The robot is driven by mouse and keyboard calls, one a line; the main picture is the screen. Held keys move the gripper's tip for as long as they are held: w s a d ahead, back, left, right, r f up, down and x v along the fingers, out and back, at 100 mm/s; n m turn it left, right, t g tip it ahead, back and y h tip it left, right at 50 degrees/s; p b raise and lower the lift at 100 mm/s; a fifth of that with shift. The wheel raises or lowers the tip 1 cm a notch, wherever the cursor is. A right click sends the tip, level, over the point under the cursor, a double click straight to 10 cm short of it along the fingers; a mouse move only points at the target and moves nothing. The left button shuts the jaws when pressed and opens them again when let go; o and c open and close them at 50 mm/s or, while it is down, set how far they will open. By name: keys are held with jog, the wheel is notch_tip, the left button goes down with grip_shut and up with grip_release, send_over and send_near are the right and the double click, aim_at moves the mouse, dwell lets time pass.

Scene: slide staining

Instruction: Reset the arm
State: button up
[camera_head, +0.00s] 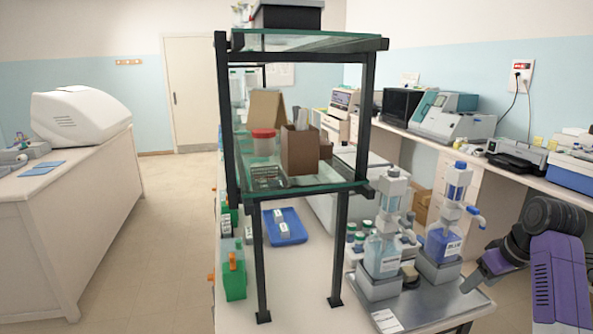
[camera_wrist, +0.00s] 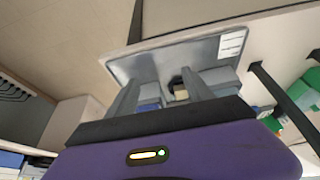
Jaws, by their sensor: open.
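My purple arm is at the right of the head view, and its end, my gripper (camera_head: 478,277), is beside the right edge of a grey metal tray (camera_head: 440,306). In the wrist view the two grey fingers of my gripper (camera_wrist: 158,84) are apart with nothing held between them. They point toward the tray (camera_wrist: 121,70). A small dark block with a tan top (camera_wrist: 181,91) shows behind the fingers, on the tray.
Two dispenser bottles, one with pale liquid (camera_head: 381,254) and one blue (camera_head: 443,245), stand on the tray close to my gripper. A black-framed glass shelf (camera_head: 345,187) rises left of it. Floor at left is clear.

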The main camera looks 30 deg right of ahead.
jog(key=w+d+r+m+t+h, duration=0.2)
jog(key=w+d+r+t+h, duration=0.15)
jog(key=w+d+r, duration=0.2)
jog(key=w+a+f+m+t+h, duration=0.1)
jog(key=w+a+f+t+h, duration=0.2)
jog(key=a, duration=0.7)
jog(key=s+a+f+t+h, duration=0.1)
jog(key=s+a+f+t, duration=0.15)
jog(key=a, duration=0.55)
jog(key=s+a+f+t, duration=0.15)
jog(key=s+a, duration=0.25)
jog(key=a, duration=0.5)
jog(key=s+a+f+n+y, duration=0.2)
jog(key=s+a+n+y, duration=0.4)
jog(key=s+a, duration=1.8)
jog(key=s+y, duration=0.2)
jog(key=shift+s+a+y, duration=0.3)
jog(key=shift+s+y, duration=0.05)
jog(key=shift+s, duration=0.05)
jog(key=shift+f, duration=0.1)
